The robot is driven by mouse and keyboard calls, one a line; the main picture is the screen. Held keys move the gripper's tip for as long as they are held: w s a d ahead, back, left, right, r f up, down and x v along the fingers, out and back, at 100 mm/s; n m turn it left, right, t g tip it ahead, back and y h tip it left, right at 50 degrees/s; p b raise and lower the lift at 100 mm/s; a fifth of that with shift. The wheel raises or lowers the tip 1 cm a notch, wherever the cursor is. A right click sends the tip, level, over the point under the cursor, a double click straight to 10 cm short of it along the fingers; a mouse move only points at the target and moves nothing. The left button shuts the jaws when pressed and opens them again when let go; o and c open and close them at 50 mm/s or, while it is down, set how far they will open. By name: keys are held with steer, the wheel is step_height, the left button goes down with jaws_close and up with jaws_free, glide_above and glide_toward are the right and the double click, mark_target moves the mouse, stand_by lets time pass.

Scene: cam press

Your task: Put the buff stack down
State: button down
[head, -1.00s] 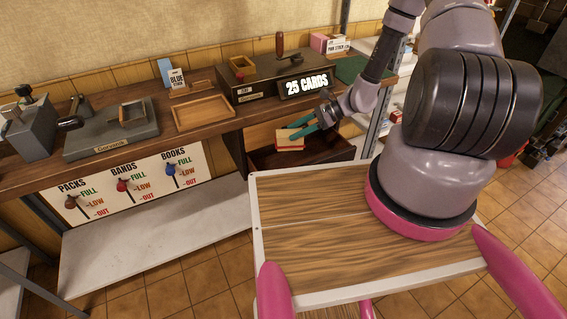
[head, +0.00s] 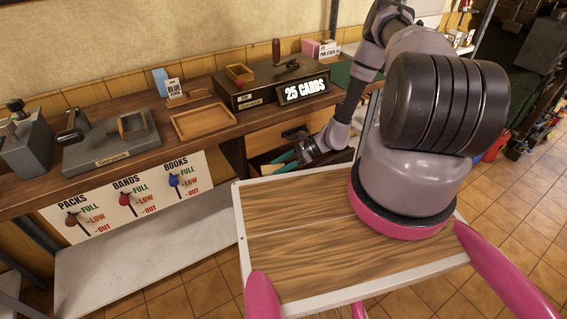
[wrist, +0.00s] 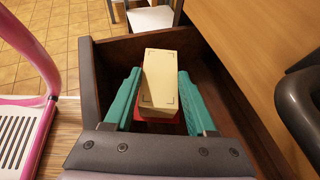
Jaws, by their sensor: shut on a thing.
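The buff stack (wrist: 165,78) is a pale cream block with small dark corner marks on its face. In the wrist view it stands between the two teal fingers of my gripper (wrist: 160,95), which is shut on it. Something red (wrist: 157,114) shows at the stack's lower part; whether it is part of the stack I cannot tell. Stack and fingers are within the walls of an open dark drawer (wrist: 108,52). Whether the stack touches the drawer floor is hidden. In the head view my gripper (head: 283,160) reaches into the drawer (head: 258,162), and the stack is mostly hidden.
The drawer front with a dark handle (head: 296,132) is above the open drawer. On the bench are a wooden tray (head: 204,121), a 25 CARDS sign (head: 303,90), a blue stock holder (head: 174,88) and a grey press (head: 110,140). A white shelf (head: 140,250) lies below.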

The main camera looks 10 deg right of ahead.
steer(key=shift+w+d+f, duration=0.1)
steer(key=shift+f, duration=0.15)
steer(key=w+d, duration=0.1)
steer(key=w+d+f, duration=0.1)
steer(key=w, duration=0.1)
steer(key=shift+d, duration=0.15)
steer(key=shift+f, duration=0.1)
steer(key=shift+f, duration=0.15)
steer(key=shift+c, duration=1)
jaws_free()
